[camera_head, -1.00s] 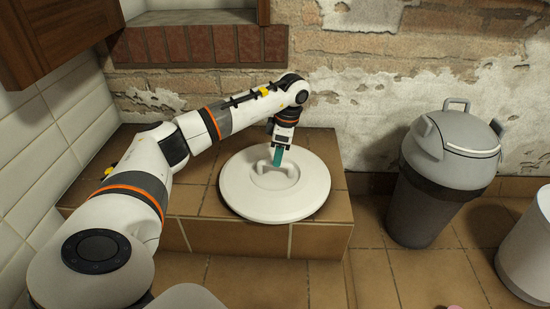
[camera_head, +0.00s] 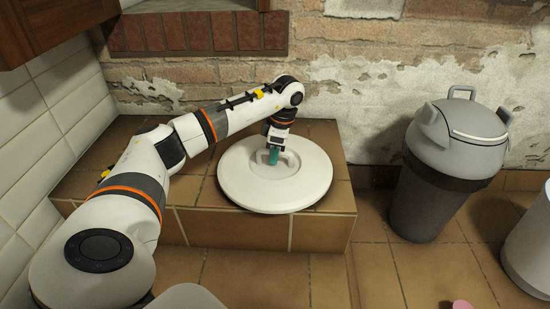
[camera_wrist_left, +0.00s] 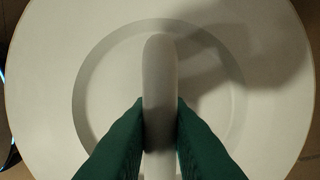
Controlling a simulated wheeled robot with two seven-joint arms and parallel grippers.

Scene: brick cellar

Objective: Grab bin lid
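The bin lid (camera_head: 275,197) is a round white disc lying flat on the tiled ledge, with a raised bar handle in its recessed middle. My left gripper (camera_head: 273,160) reaches down to the handle from above. In the left wrist view its two teal fingers (camera_wrist_left: 160,118) lie against both sides of the lid's handle (camera_wrist_left: 160,65), with no clear gap, so the gripper looks shut on it. The fingers hide parts of the handle's sides. My right gripper is not in view.
The lid rests on a brown tiled ledge (camera_head: 235,228) against a brick wall. A grey bin (camera_head: 430,200) with its own lid stands on the floor to the right. A white cylindrical container (camera_head: 530,250) is cut off at the right edge. A wooden cabinet (camera_head: 50,25) hangs at upper left.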

